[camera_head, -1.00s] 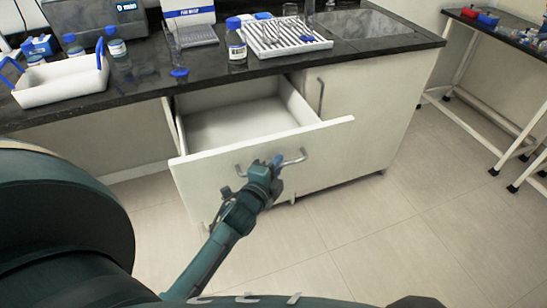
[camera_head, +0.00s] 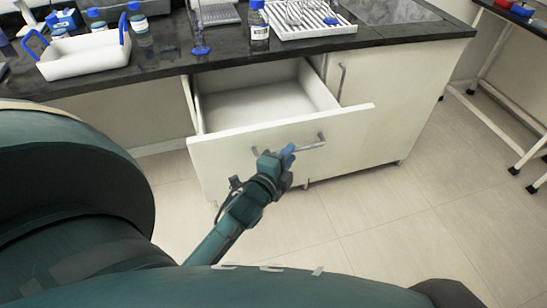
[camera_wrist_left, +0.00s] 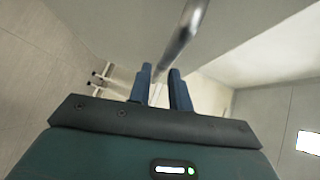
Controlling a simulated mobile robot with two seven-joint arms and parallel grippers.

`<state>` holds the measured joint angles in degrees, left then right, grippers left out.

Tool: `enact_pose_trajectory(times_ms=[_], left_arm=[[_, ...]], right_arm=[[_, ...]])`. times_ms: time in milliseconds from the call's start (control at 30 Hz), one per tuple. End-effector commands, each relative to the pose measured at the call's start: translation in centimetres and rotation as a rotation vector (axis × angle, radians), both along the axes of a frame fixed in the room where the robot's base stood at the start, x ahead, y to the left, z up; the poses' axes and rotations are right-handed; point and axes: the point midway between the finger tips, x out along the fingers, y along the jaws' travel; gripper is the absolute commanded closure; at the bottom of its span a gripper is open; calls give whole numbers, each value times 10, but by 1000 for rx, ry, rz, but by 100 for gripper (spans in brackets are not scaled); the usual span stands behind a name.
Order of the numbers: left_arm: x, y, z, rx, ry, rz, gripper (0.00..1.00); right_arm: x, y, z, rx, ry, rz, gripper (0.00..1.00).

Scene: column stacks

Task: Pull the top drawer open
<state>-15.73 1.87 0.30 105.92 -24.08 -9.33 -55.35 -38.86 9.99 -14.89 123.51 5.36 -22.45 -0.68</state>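The top drawer (camera_head: 240,150) stands pulled well out of the white cabinet, and its empty inside shows in the head view. Its metal bar handle (camera_head: 312,146) is on the drawer front. My left gripper (camera_head: 287,156) is at the middle of the handle. In the left wrist view the blue fingers (camera_wrist_left: 160,80) stand on either side of the handle bar (camera_wrist_left: 187,25), close about it. The exact contact is hard to see. My right gripper is not in view.
The dark counter (camera_head: 215,60) above the drawer holds a white tray with blue handles (camera_head: 85,55), bottles (camera_head: 259,25) and a white rack (camera_head: 305,18). A cabinet door with an upright handle (camera_head: 341,82) is beside the drawer. The tiled floor (camera_head: 400,230) in front is clear.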

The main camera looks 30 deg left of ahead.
Motion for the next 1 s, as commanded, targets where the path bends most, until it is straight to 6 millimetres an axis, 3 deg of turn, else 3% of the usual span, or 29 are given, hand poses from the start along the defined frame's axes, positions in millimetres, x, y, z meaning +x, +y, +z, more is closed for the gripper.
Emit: enact_pose_trajectory(times_ms=[200, 400, 600, 1000], left_arm=[[-52, -4, 6, 0, 3, 1, 80], [-85, -6, 11, -1, 2, 2, 80], [-98, -6, 14, 1, 0, 1, 80], [-99, -7, 14, 1, 0, 1, 80]], right_arm=[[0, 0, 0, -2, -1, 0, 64], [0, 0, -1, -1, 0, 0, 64], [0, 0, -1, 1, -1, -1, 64], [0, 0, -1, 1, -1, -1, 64]])
